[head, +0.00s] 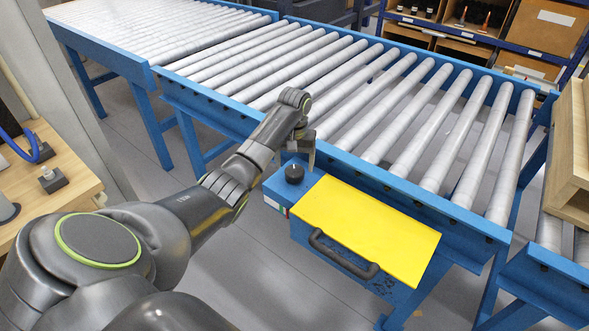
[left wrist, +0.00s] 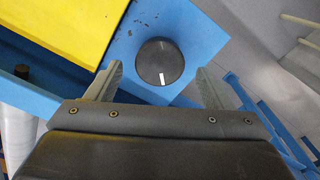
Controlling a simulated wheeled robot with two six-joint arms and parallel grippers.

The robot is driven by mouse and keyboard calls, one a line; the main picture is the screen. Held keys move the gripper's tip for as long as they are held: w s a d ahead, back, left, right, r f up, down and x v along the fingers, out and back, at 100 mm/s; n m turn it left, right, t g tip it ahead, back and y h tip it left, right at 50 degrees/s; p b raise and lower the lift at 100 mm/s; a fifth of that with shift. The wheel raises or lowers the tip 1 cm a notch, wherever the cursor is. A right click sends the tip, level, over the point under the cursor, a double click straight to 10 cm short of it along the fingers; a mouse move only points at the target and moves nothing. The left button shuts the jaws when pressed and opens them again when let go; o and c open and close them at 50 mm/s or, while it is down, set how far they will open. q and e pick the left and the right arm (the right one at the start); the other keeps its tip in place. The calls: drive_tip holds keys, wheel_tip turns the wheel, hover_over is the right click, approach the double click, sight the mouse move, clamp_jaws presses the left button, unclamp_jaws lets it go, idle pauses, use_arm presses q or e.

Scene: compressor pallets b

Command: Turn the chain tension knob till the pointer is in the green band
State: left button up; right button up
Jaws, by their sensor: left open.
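The chain tension knob (head: 294,172) is a round black knob on the blue box at the left end of the yellow cover. It also shows in the left wrist view (left wrist: 159,62), with a white pointer mark towards the picture's bottom. My left gripper (head: 306,150) is just above and beside the knob in the head view. In the left wrist view its two fingers (left wrist: 160,80) are open, one on each side of the knob, with gaps to it. A small label with green and red (head: 275,205) is on the box's side. My right gripper is not in view.
The yellow cover (head: 365,228) with a black handle (head: 343,256) lies right of the knob. The blue-framed roller conveyor (head: 400,120) runs behind it. A wooden bench (head: 45,190) stands at the left and a wooden crate (head: 570,150) at the right edge.

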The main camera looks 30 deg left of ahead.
use_arm(q)
drive_tip(key=shift+f, duration=1.3)
drive_tip(key=c, duration=1)
drive_tip(key=shift+r+p, duration=0.15)
drive_tip(key=shift+p, duration=0.25)
drive_tip(key=n+p, duration=0.5)
drive_tip(key=p, duration=0.2)
drive_tip(key=shift+r, duration=0.2)
drive_tip(key=n+p, duration=0.2)
drive_tip(key=n, duration=0.1)
drive_tip(key=shift+f+n+p, duration=0.15)
drive_tip(key=shift+n+p, duration=0.25)
drive_tip(key=shift+w+f+n+p, duration=0.1)
drive_tip(key=shift+n+p, duration=0.6)
drive_tip(key=shift+n, duration=0.8)
